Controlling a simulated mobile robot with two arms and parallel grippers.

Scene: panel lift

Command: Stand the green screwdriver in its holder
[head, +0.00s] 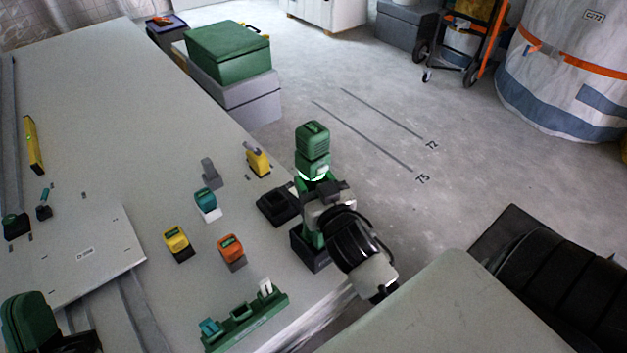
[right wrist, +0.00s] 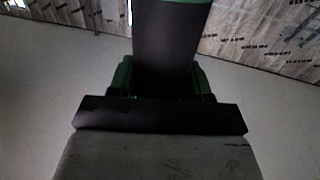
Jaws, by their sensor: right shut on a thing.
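A black open-topped holder (head: 278,206) sits on the table just left of the screwdriver, apparently empty. My left gripper (head: 72,342) is partly in view at the bottom left corner, beside a green rounded part; its fingers are not clear.
On the table (head: 110,110) stand a yellow block (head: 176,240), an orange block (head: 230,247), a teal block (head: 205,200) and another yellow block (head: 257,160). A green rack (head: 245,322) lies at the front edge. A green case (head: 228,52) stands beyond the table.

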